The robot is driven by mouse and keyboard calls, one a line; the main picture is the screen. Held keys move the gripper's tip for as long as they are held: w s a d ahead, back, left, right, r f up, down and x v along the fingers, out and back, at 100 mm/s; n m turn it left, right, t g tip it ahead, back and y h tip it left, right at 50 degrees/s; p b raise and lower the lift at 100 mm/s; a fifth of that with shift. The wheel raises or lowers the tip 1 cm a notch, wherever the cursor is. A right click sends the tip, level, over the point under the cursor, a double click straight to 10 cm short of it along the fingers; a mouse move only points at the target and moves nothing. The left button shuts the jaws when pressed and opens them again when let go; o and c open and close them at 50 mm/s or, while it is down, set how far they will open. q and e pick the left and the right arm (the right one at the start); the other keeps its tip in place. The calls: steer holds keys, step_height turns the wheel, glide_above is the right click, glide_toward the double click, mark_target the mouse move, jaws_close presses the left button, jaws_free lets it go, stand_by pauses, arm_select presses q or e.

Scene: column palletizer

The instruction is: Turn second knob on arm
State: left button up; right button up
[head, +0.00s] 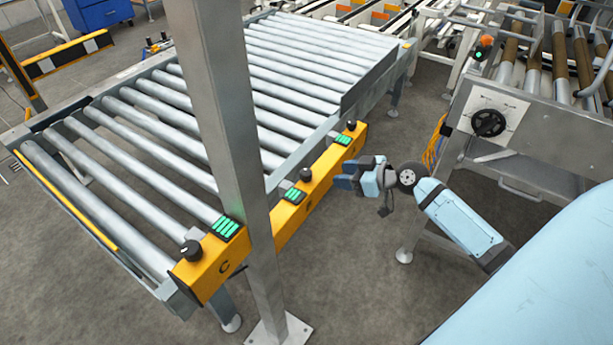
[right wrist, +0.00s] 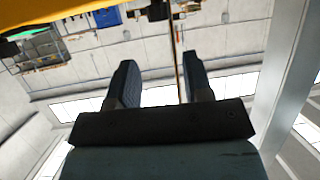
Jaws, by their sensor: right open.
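A yellow bar (head: 230,257) runs along the near side of the roller conveyor. It carries three black knobs: one at the near end (head: 191,248), the second, in the middle (head: 306,174), and one at the far end (head: 351,125). A green-lit panel sits by each knob. My right gripper (head: 345,176) is just right of the bar, close to the middle knob and apart from it. In the right wrist view its two fingers (right wrist: 160,78) are spread with nothing between them. My left gripper is not in view.
A grey metal post (head: 222,130) stands in front of the conveyor (head: 140,225) and covers part of the bar. At the right stands a machine with a black handwheel (head: 488,123). Bare floor (head: 350,270) lies between bar and machine.

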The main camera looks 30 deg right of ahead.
mark_target(308, 173)
steer(key=x, duration=1.2)
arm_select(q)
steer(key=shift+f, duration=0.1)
arm_select(e)
steer(key=shift+f, duration=0.1)
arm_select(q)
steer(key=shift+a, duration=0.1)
arm_select(e)
steer(key=c, duration=0.6)
steer(key=shift+r+m+h+p, duration=0.25)
steer(key=shift+m+h+p, duration=0.2)
steer(key=shift+p, duration=0.6)
steer(key=shift+c, duration=0.2)
steer(key=shift+f+m+t+h+p, duration=0.15)
steer(key=shift+m+t+h+p, duration=0.1)
steer(key=shift+t+h+p, duration=0.15)
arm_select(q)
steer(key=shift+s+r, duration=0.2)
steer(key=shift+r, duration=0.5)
arm_select(e)
steer(key=o, duration=0.6)
